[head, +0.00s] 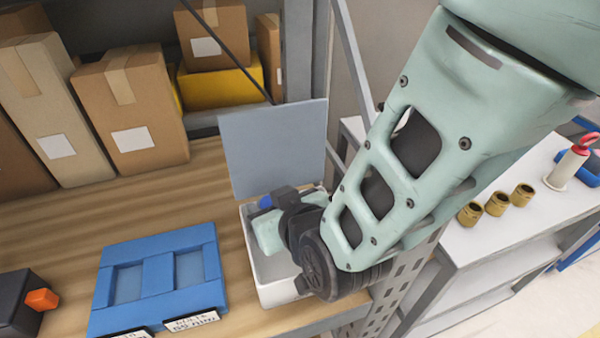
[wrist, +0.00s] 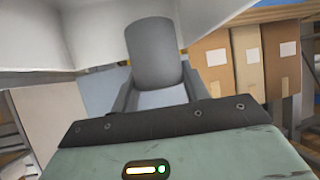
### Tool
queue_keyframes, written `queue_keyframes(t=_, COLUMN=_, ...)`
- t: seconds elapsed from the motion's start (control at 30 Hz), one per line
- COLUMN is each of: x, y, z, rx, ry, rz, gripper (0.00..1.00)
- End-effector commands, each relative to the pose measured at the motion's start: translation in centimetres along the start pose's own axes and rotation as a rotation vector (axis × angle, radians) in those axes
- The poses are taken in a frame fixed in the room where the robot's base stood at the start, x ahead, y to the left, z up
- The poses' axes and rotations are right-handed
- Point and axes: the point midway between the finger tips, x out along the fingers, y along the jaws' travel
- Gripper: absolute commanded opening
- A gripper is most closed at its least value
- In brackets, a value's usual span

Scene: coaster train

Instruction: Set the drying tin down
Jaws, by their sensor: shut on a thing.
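My gripper (wrist: 158,92) is shut on a plain grey cylinder, the drying tin (wrist: 153,52), which shows between its two grey fingers in the wrist view. In the head view my gripper reaches over the white open bin (head: 277,293) on the wooden bench, and my wrist hides much of the bin. The tin is mostly hidden there; a small blue part (head: 265,202) shows by the gripper's end. I cannot tell whether the tin touches the bin. A blue tray (head: 158,282) with two shallow, empty recesses and labels on its front edge lies left of the bin.
A grey upright panel (head: 274,150) stands behind the bin. Cardboard boxes (head: 130,110) line the bench's back. A black box with an orange part (head: 41,299) is at far left. Several brass cups (head: 497,204) and a red-topped white cylinder (head: 567,168) stand on the right-hand bench.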

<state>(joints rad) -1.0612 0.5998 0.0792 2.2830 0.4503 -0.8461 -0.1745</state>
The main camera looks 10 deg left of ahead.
Motion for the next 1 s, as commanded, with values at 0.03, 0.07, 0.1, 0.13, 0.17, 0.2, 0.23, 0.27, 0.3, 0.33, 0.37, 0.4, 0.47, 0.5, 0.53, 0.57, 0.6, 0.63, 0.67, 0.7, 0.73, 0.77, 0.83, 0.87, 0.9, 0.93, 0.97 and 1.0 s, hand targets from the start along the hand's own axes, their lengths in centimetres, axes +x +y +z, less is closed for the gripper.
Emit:
queue_keyframes(t=0.03, x=0.4, y=0.0, z=0.7, rx=-0.003, ry=-0.002, rz=0.0, gripper=0.2)
queue_keyframes(t=0.07, x=0.6, y=0.0, z=1.1, rx=-0.002, ry=-0.002, rz=0.0, gripper=0.2)
queue_keyframes(t=0.1, x=0.8, y=0.0, z=1.4, rx=-0.001, ry=0.0, rz=-0.001, gripper=0.2)
queue_keyframes(t=0.13, x=0.9, y=0.0, z=1.5, rx=0.0, ry=0.001, rz=0.0, gripper=0.2)
queue_keyframes(t=0.17, x=1.0, y=0.0, z=1.7, rx=0.0, ry=0.001, rz=0.0, gripper=0.2)
queue_keyframes(t=0.2, x=1.1, y=0.0, z=2.0, rx=-0.001, ry=0.001, rz=0.0, gripper=0.2)
queue_keyframes(t=0.23, x=1.2, y=0.0, z=2.2, rx=-0.001, ry=0.001, rz=0.0, gripper=0.2)
queue_keyframes(t=0.27, x=1.4, y=0.0, z=2.5, rx=-0.001, ry=0.001, rz=0.0, gripper=0.2)
queue_keyframes(t=0.3, x=1.7, y=0.0, z=3.1, rx=-0.002, ry=-0.001, rz=0.0, gripper=0.2)
queue_keyframes(t=0.33, x=1.9, y=0.0, z=3.5, rx=-0.002, ry=-0.001, rz=-0.001, gripper=0.2)
queue_keyframes(t=0.37, x=2.1, y=0.0, z=3.9, rx=-0.002, ry=-0.001, rz=0.0, gripper=0.2)
queue_keyframes(t=0.4, x=2.4, y=0.0, z=4.3, rx=-0.002, ry=-0.001, rz=0.0, gripper=0.2)
queue_keyframes(t=0.47, x=2.7, y=0.0, z=4.9, rx=-0.002, ry=0.0, rz=0.0, gripper=0.2)
queue_keyframes(t=0.5, x=2.9, y=0.0, z=5.2, rx=-0.001, ry=0.001, rz=0.0, gripper=0.2)
queue_keyframes(t=0.53, x=2.9, y=0.0, z=5.4, rx=-0.001, ry=0.001, rz=0.0, gripper=0.2)
queue_keyframes(t=0.57, x=3.0, y=0.0, z=5.4, rx=0.0, ry=0.001, rz=-0.001, gripper=0.2)
queue_keyframes(t=0.6, x=3.0, y=0.0, z=5.5, rx=0.0, ry=0.002, rz=-0.001, gripper=0.2)
queue_keyframes(t=0.63, x=3.0, y=0.0, z=5.5, rx=0.0, ry=0.003, rz=-0.001, gripper=0.2)
queue_keyframes(t=0.67, x=3.0, y=0.0, z=5.5, rx=0.0, ry=0.003, rz=-0.001, gripper=0.2)
queue_keyframes(t=0.7, x=3.0, y=0.0, z=5.4, rx=0.0, ry=0.003, rz=-0.001, gripper=0.2)
queue_keyframes(t=0.73, x=3.0, y=0.0, z=5.4, rx=0.0, ry=0.003, rz=-0.001, gripper=0.2)
queue_keyframes(t=0.77, x=3.0, y=0.0, z=5.5, rx=0.0, ry=0.003, rz=-0.001, gripper=0.2)
queue_keyframes(t=0.83, x=3.1, y=0.0, z=5.5, rx=0.0, ry=0.003, rz=-0.001, gripper=0.2)
queue_keyframes(t=0.87, x=3.1, y=0.0, z=5.6, rx=0.0, ry=0.003, rz=-0.001, gripper=0.2)
queue_keyframes(t=0.9, x=3.2, y=0.0, z=5.7, rx=0.0, ry=0.003, rz=-0.001, gripper=0.2)
queue_keyframes(t=0.93, x=3.2, y=0.0, z=5.8, rx=0.0, ry=0.003, rz=-0.001, gripper=0.2)
queue_keyframes(t=0.97, x=3.3, y=0.0, z=5.9, rx=0.0, ry=0.003, rz=0.0, gripper=0.2)
queue_keyframes(t=1.0, x=3.4, y=0.0, z=6.0, rx=0.0, ry=0.002, rz=0.0, gripper=0.2)
